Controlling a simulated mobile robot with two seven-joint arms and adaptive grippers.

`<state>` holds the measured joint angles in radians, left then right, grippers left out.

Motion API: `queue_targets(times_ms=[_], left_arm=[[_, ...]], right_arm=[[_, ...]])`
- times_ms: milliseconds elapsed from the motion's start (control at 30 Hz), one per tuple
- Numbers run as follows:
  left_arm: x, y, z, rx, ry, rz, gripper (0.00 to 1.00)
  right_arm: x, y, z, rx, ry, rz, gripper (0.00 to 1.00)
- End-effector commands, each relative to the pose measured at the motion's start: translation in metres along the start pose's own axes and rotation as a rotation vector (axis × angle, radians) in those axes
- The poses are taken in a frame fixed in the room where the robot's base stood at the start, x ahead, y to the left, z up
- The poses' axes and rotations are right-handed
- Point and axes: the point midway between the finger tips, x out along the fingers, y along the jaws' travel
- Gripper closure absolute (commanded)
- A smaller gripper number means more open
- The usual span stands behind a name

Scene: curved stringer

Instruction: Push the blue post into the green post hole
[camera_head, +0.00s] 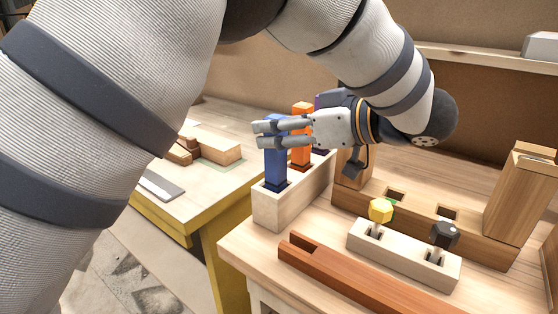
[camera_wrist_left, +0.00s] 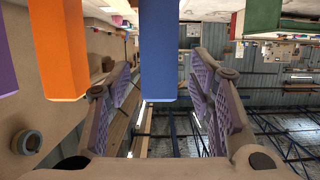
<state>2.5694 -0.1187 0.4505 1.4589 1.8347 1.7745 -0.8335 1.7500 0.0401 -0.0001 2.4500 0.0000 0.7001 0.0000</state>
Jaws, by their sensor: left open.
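The blue post (camera_head: 275,168) stands upright at the near end of a pale wooden holder (camera_head: 268,207). My left gripper (camera_head: 264,134) is level with the upper part of the post, its fingers crossing it in the head view. In the left wrist view the blue post (camera_wrist_left: 160,45) shows between the spread fingers, with gaps on both sides; the gripper is open. A green-marked hole (camera_head: 394,198) is in a brown wooden beam (camera_head: 420,223), partly hidden behind a yellow knob. My right gripper is not in view.
An orange post (camera_head: 301,155) and a purple post (camera_head: 322,101) stand close behind the blue one. A pale block with a yellow knob (camera_head: 380,210) and a dark knob (camera_head: 444,235) sits before the beam. A reddish grooved bar (camera_head: 350,277) lies at the front.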

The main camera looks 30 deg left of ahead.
Motion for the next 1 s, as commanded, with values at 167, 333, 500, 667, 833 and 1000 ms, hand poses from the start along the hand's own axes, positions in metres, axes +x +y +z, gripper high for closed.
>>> queue_targets(times_ms=[167,333,500,667,833,1000], left_arm=[[0.013,0.000,0.000,0.001,0.001,0.002,0.52],[0.013,0.000,0.001,0.002,0.001,0.002,0.58],[0.013,0.000,0.001,0.002,0.001,0.002,0.97],[0.013,0.000,0.001,0.001,0.001,0.002,1.00],[0.012,0.000,-0.001,0.000,0.001,0.002,1.00],[0.007,0.001,-0.018,-0.005,-0.001,0.003,1.00]], right_arm=[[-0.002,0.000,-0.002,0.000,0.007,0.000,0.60],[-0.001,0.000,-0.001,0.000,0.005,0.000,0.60],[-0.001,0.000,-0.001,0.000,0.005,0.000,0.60],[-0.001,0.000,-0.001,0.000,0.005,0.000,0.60],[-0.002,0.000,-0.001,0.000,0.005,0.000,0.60],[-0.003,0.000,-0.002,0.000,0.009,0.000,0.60]])
